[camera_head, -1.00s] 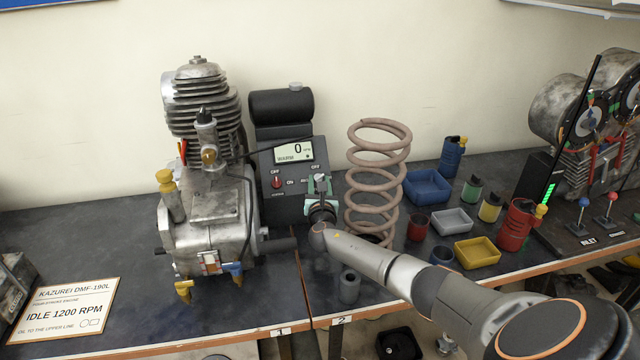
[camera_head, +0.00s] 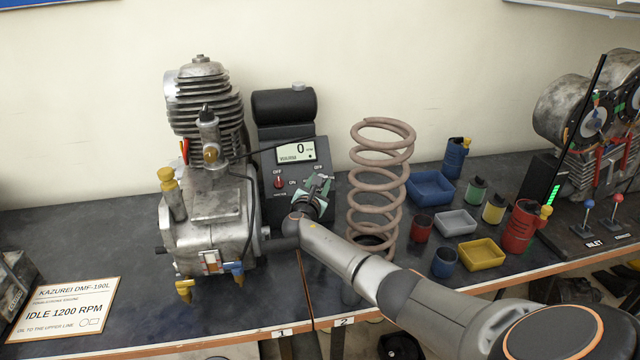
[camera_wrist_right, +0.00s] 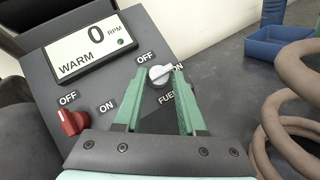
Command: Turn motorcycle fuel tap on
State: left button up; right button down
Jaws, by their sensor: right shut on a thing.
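The grey control panel (camera_head: 296,172) stands to the right of the engine on the bench. Its fuel tap, a light grey knob (camera_wrist_right: 160,75), sits between the labels OFF and ON, above the word FUEL. The knob's handle slants toward the ON label, which a finger partly hides. My right gripper (camera_wrist_right: 160,72) has its green fingers on either side of the knob, shut on it. In the head view my right gripper (camera_head: 319,185) is at the panel's lower right and mostly hides the knob. My left gripper is not in view.
A red switch (camera_wrist_right: 72,122) with its own OFF and ON labels is left of the tap. The display (camera_wrist_right: 92,45) reads 0 RPM and WARM. A large coil spring (camera_head: 380,190) stands close right of my gripper. The engine (camera_head: 208,180) is on the left.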

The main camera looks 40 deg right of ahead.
jog(key=shift+w+a, duration=0.2)
jog(key=shift+a, duration=0.1)
jog(key=c, duration=0.6)
grip_release()
jog(key=shift+o, duration=0.2)
jog(key=shift+d, duration=0.1)
jog(key=shift+r, duration=0.15)
jog(key=s+a+r+p, duration=0.8)
jog(key=s+r+p, duration=0.1)
jog(key=s+r, duration=0.2)
jog(key=shift+a+r+p, duration=0.3)
jog(key=shift+a+r, duration=0.1)
jog(key=shift+r, duration=0.5)
